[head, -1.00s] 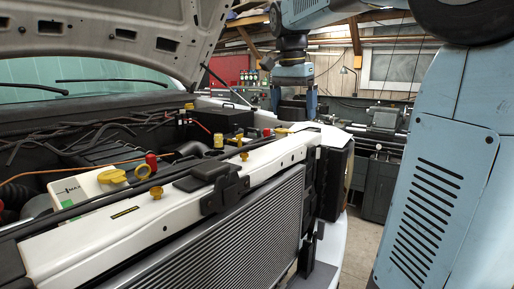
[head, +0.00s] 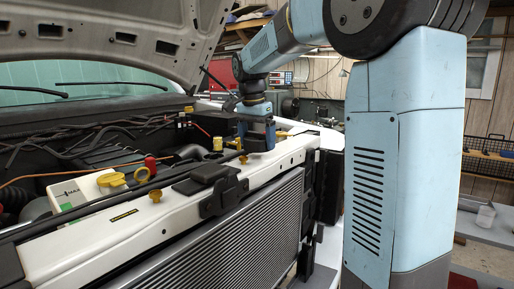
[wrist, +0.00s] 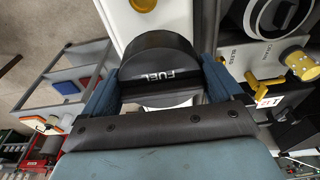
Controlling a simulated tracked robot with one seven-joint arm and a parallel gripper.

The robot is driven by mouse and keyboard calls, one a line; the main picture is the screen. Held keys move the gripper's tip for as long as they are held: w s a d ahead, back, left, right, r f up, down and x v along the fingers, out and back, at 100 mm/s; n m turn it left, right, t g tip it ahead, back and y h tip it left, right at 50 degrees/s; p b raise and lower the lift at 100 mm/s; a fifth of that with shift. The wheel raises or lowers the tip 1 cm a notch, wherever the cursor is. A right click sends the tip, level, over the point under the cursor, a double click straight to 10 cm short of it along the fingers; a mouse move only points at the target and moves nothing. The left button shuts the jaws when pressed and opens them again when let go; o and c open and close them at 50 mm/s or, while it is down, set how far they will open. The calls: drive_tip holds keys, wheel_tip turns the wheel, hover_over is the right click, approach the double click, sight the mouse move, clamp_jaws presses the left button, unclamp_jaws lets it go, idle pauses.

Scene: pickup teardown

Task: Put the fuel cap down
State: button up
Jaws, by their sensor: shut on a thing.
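The fuel cap (wrist: 152,52) is a round black cap with white FUEL lettering, seen upside down in the wrist view. My gripper (wrist: 158,84) is shut on it, with one blue finger on each side. In the head view my gripper (head: 257,137) points down over the right part of the white front panel (head: 120,218) of the engine bay. The cap cannot be made out there. The wrist view shows a white surface behind the cap; whether the cap touches it I cannot tell.
Yellow caps (head: 111,179) and a red cap (head: 151,164) stand up along the bay, left of my gripper. The raised hood (head: 110,30) hangs above. In the wrist view a cart (wrist: 55,75) with blue and red bins stands at left, and a large yellow cap (wrist: 300,61) at right.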

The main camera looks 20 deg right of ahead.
sight(254, 139)
drive_tip(key=shift+f, duration=1.3)
drive_tip(key=shift+f, duration=0.1)
drive_tip(key=o, duration=0.7)
drive_tip(key=r, duration=0.4)
drive_tip(key=a+r, duration=0.1)
drive_tip(key=r, duration=0.3)
drive_tip(key=s+r, duration=0.1)
drive_tip(key=r, duration=0.3)
drive_tip(key=shift+s+a, duration=0.1)
drive_tip(key=shift+a, duration=0.05)
drive_tip(key=s+f+n+t, duration=0.1)
drive_tip(key=s+f+n, duration=0.2)
drive_tip(key=s, duration=0.6)
drive_tip(key=s+d+f+n+t+y, duration=0.1)
drive_tip(key=s+f+n, duration=0.3)
drive_tip(key=s+f, duration=0.4)
drive_tip(key=s+f+n+t, duration=0.2)
drive_tip(key=s+f, duration=0.4)
drive_tip(key=s, duration=0.4)
drive_tip(key=shift+d+n+t, duration=0.2)
drive_tip(key=shift+n+t, duration=0.1)
drive_tip(key=shift+n, duration=0.6)
drive_tip(key=shift+s, duration=0.1)
